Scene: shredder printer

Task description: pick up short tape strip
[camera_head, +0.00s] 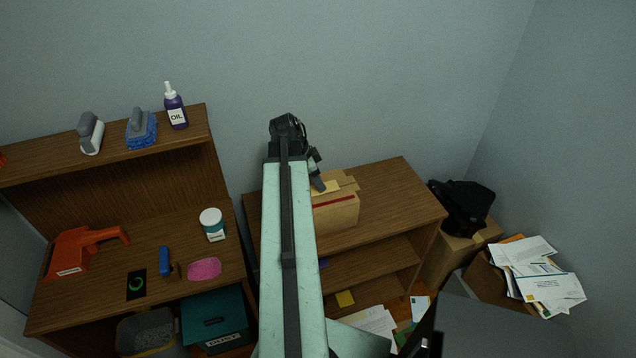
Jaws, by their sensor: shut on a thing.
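My gripper (318,184) is a small dark shape at the far end of my pale green arm, over the top of a cardboard box (338,215). It is shut, with its tips at a small flat yellow piece (330,187) on or just above the box top, which I take for the short tape strip. Its exact outline and the grip on it are too small to make out. A dark red strip (334,201) runs along the box's upper front edge. My arm hides the left part of the box.
The box stands on a wooden shelf unit (395,200) with bare top to its right. A black bag (463,205) sits on another box at the right, beside a pile of papers (530,270).

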